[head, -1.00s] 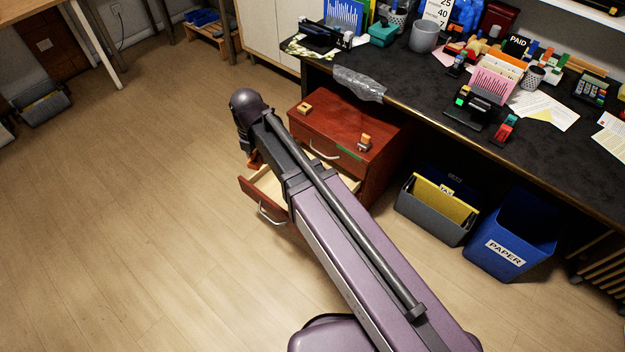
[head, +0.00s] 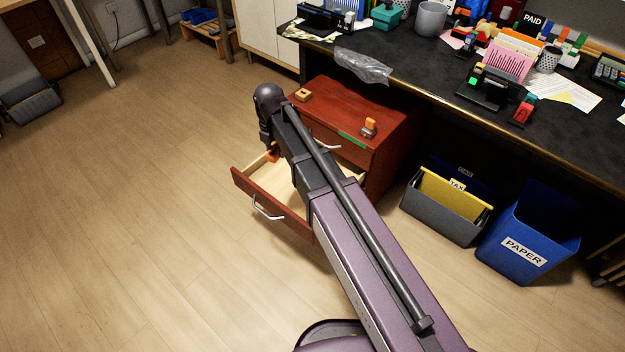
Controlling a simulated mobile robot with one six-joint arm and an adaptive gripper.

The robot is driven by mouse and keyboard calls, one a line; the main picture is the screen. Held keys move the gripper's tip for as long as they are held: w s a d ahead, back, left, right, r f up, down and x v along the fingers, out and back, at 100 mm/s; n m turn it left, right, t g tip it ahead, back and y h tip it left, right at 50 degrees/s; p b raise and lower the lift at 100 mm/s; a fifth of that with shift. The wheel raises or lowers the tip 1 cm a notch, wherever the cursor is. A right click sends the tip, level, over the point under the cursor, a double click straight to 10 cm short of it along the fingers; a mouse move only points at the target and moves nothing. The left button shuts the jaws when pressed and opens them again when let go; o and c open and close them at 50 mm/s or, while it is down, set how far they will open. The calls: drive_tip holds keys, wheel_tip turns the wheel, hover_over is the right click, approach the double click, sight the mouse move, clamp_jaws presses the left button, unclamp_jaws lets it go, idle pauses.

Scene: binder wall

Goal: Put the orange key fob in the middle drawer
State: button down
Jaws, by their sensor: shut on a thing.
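A red-brown drawer cabinet (head: 385,150) stands partly under the desk. A drawer (head: 270,205) below its top drawer is pulled out, with a pale, empty-looking interior where I can see it. My arm hides part of this drawer and the lower cabinet front, so I cannot see whether another drawer lies below. My gripper (head: 270,148) points down over the far left part of the open drawer, shut on a small orange thing, apparently the orange key fob (head: 272,156). The fingers are mostly hidden, and I cannot tell whether the fob touches the drawer.
A small wooden block (head: 303,95) and an orange-topped item (head: 369,128) sit on the cabinet top. A clear plastic bag (head: 362,67) hangs over the desk edge. A grey file box (head: 440,215) and a blue paper bin (head: 530,235) stand right.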

drive_tip(key=w+d+f+m+b, duration=0.1)
drive_tip(key=w+d+f+b, duration=0.3)
drive_tip(key=f+b, duration=0.4)
drive_tip(key=w+d+f+m+b, duration=0.1)
drive_tip(key=w+d+f+b, duration=0.3)
drive_tip(key=f+b, duration=0.5)
drive_tip(key=shift+w+f, duration=0.9)
drive_tip(key=shift+w, duration=0.05)
drive_tip(key=shift+b, duration=0.3)
wheel_tip(320, 180, down, 6)
drive_tip(key=b, duration=0.6)
drive_tip(key=shift+f, duration=0.1)
drive_tip(key=shift+f+b, duration=1.9)
drive_tip(key=shift+f, duration=0.1)
drive_tip(key=shift+c, duration=0.9)
unclamp_jaws()
